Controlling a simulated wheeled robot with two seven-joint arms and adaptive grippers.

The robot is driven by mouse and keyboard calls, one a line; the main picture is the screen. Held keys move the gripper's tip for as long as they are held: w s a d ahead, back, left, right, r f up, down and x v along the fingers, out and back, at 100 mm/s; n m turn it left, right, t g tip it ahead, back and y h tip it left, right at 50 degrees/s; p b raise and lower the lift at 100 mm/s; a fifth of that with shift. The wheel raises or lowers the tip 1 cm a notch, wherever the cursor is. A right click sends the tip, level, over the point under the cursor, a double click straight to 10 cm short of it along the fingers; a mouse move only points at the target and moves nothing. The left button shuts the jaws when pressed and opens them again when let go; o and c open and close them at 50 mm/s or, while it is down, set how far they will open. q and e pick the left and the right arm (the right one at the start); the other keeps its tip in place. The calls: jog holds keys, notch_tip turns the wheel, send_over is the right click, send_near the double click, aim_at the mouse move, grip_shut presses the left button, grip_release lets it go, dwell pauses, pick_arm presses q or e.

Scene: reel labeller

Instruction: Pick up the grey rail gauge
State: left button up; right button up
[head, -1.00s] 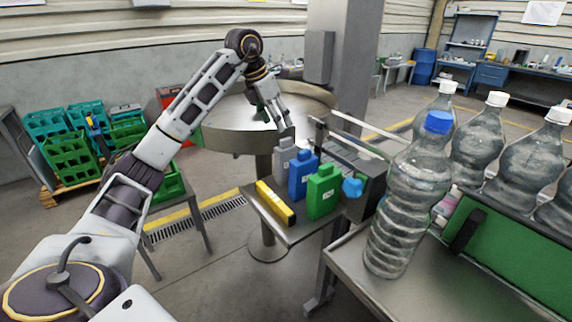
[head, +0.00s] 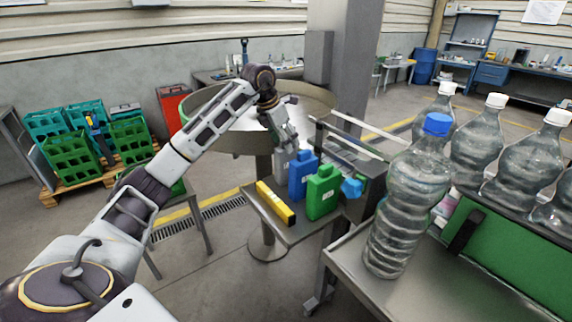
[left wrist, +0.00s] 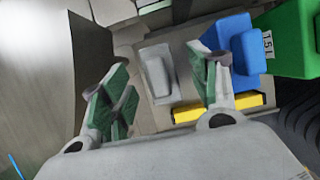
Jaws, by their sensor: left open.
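The grey rail gauge (head: 281,165) stands on a small metal shelf (head: 290,232), at the left end of a row with the blue gauge (head: 302,176) and the green gauge (head: 323,194). In the left wrist view the grey gauge (left wrist: 157,73) shows between and beyond the two fingers. My left gripper (head: 287,143) is open and empty, just above the grey gauge and partly covering its top in the head view. Its green-padded fingers (left wrist: 160,82) are spread in the left wrist view. Whether they touch the gauge cannot be told. My right gripper is not in view.
A yellow block (head: 275,202) lies along the shelf's front. A large plastic bottle with a blue cap (head: 402,200) stands at the right. A round metal table (head: 225,132) is behind my left arm, and guide rails (head: 352,138) run beside the gauges.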

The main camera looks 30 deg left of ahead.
aim_at(286, 161)
pick_arm(q)
jog(key=shift+f, duration=0.1)
jog(key=shift+p+x, duration=0.55)
jog(key=shift+x, duration=1.95)
jog(key=shift+w+a, duration=0.1)
grip_shut()
